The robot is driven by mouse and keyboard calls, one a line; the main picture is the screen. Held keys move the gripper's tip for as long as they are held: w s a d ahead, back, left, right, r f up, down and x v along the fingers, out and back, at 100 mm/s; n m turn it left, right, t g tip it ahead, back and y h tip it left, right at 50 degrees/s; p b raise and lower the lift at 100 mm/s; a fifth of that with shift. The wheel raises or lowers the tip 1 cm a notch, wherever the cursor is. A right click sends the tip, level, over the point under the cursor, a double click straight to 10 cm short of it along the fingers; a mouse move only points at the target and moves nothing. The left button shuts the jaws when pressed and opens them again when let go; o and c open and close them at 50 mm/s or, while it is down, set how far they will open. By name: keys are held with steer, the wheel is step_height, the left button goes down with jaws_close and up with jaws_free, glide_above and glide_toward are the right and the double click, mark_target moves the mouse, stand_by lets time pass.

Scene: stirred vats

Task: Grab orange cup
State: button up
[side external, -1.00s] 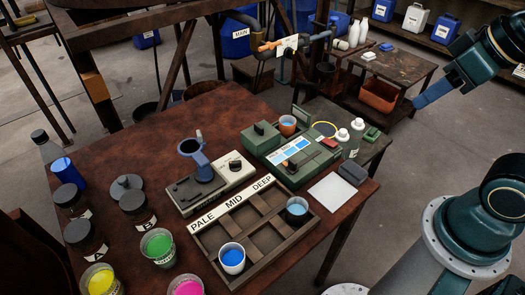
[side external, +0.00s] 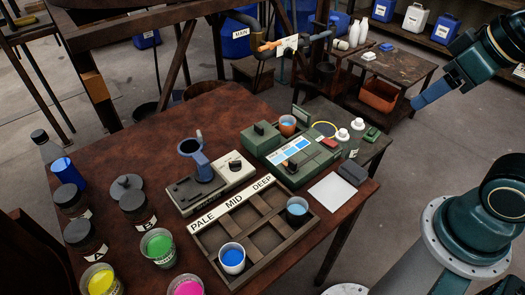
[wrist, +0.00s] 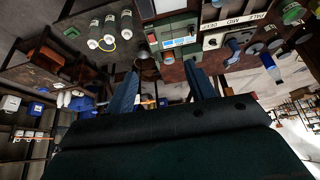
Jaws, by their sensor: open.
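The orange cup (side external: 288,126), with blue liquid inside, stands upright at the back of the green instrument (side external: 290,152) on the brown table. Its lower part is partly hidden by the instrument. My gripper (side external: 420,101) is at the upper right in the side view, well right of the cup and apart from it. In the wrist view my gripper (wrist: 162,68) shows two blue fingers spread apart with nothing between them.
White-capped bottles (side external: 343,135) stand right of the cup. A divided tray (side external: 265,240) holds two cups of blue liquid. Jars and cups of yellow, green and pink liquid crowd the front left. A side table (side external: 398,70) and orange bin (side external: 379,95) stand behind.

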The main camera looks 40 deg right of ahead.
steer(key=w+n+g, duration=0.2)
steer(key=w+n, duration=0.2)
steer(key=w, duration=1.2)
steer(key=w+d+f+n+g+y, duration=0.1)
steer(key=w+f+n, duration=0.4)
steer(key=w+f, duration=0.8)
steer(key=shift+w+f+g, duration=0.3)
steer(key=shift+w+g, duration=0.5)
steer(key=shift+w, duration=0.35)
glide_above(288, 121)
steer(key=s, duration=0.2)
step_height(288, 121, down, 8)
steer(key=shift+a+f, duration=0.25)
steer(key=shift+a, duration=0.15)
steer(key=shift+f, duration=0.15)
steer(key=shift+w+a+f, duration=0.1)
steer(key=shift+f, duration=0.7)
steer(key=shift+w+a+f, duration=0.15)
steer(key=shift+f, duration=0.65)
steer(key=shift+w+a+f, duration=0.1)
steer(key=shift+f, duration=0.7)
